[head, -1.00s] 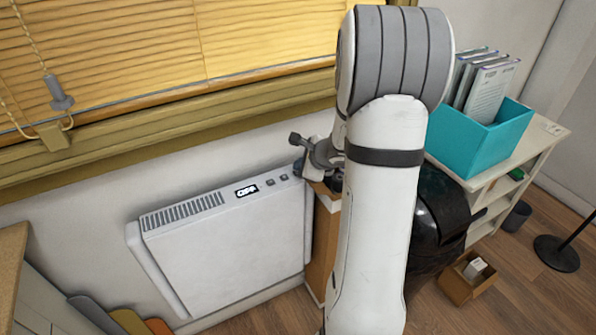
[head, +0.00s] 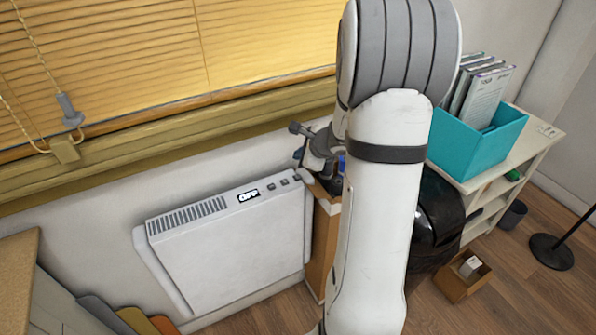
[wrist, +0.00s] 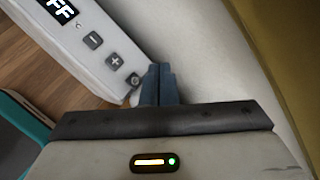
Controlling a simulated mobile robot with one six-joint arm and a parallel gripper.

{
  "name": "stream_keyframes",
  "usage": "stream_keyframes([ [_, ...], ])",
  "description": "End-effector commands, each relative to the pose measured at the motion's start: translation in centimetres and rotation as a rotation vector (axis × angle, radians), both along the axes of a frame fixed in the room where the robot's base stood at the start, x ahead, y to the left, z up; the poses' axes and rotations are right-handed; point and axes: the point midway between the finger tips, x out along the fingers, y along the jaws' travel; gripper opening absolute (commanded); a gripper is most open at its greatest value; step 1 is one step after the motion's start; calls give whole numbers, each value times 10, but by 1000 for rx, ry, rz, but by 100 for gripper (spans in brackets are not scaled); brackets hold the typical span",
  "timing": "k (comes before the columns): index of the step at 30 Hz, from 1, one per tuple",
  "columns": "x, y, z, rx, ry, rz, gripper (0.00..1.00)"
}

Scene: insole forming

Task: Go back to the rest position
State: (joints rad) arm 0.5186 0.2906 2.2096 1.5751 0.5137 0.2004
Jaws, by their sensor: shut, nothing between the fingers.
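My gripper (wrist: 160,72) is shut and empty, its two dark blue fingers pressed together in the wrist view. In the head view it shows small, partly behind my arm, just above the right end of the heater. The white wall heater (head: 235,252) hangs under the window, its display (head: 248,196) reading OFF. In the wrist view the heater's panel (wrist: 90,45) has minus, plus and power buttons, with the power button (wrist: 133,79) just left of my fingertips. I cannot tell whether the fingers touch the heater.
A window with a yellow blind (head: 150,60) and a wooden sill is behind. To the right, a teal file box (head: 480,140) stands on a white shelf, with a black bin (head: 436,215) beside my arm. A small cardboard box (head: 463,277) and a lamp base (head: 551,251) are on the floor.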

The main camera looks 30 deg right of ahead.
Motion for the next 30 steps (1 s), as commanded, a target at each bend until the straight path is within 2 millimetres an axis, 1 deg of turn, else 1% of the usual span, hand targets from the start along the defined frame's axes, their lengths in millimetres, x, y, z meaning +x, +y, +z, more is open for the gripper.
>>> stream_keyframes([
  [1, 0, 0, 8, -1, 0, 1, 0],
  [2, 0, 0, 8, -1, 0, 1, 0],
  [17, 0, 0, 7, 0, 0, 0, 0],
  [18, 0, 3, 9, -4, -1, 10, 0],
  [20, -3, 15, 17, -32, -7, 70, 0],
  [23, -15, 52, 36, -113, -19, 252, 0],
  [24, -23, 70, 45, -160, -24, 351, 0],
  [26, -40, 99, 58, -238, -30, 514, 0],
  [27, -54, 117, 65, -293, -32, 625, 0],
  [29, -76, 139, 74, -376, -33, 788, 0],
  [30, -91, 152, 79, -434, -31, 895, 0],
])
